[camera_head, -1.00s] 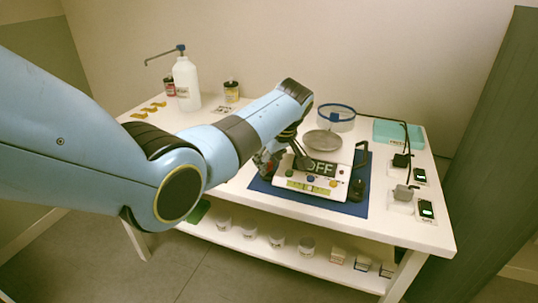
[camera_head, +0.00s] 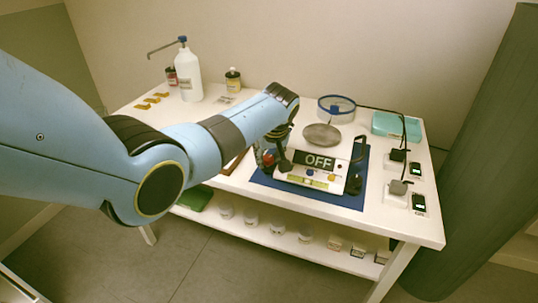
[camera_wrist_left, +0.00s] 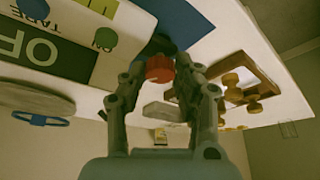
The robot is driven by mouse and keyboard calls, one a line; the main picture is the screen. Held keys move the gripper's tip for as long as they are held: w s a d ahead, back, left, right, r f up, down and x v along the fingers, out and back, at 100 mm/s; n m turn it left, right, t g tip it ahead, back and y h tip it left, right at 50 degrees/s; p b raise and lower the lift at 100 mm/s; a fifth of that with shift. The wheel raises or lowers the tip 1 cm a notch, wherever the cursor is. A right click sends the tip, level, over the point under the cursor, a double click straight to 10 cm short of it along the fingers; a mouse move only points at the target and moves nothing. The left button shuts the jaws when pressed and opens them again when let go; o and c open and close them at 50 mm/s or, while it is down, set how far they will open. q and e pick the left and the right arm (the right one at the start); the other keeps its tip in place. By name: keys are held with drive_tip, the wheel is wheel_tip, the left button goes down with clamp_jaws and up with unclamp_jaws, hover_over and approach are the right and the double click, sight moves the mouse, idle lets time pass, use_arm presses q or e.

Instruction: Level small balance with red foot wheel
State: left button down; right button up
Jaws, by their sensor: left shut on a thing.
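The small white balance (camera_head: 291,176) sits on a blue mat (camera_head: 340,199) with its display reading OFF. It has a round grey pan (camera_head: 322,136) behind the display and a yellow-green level strip (camera_head: 309,182) on its front; the bubble is too small to read. The red foot wheel (camera_wrist_left: 160,67) is at the balance's left side in the head view. My left gripper (camera_head: 270,157) is shut on the wheel, with its fingertips on both sides of it in the left wrist view (camera_wrist_left: 160,75). A black foot wheel (camera_head: 353,184) stands at the right front. My right gripper is not in view.
A blue-rimmed clear ring (camera_head: 336,107) and a teal box (camera_head: 396,124) stand behind the balance. Small devices with green screens (camera_head: 418,203) are at the right. A white pump bottle (camera_head: 188,74) is at the back left.

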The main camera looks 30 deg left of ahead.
use_arm(q)
drive_tip(key=c, duration=1)
unclamp_jaws()
drive_tip(key=v, duration=1.2)
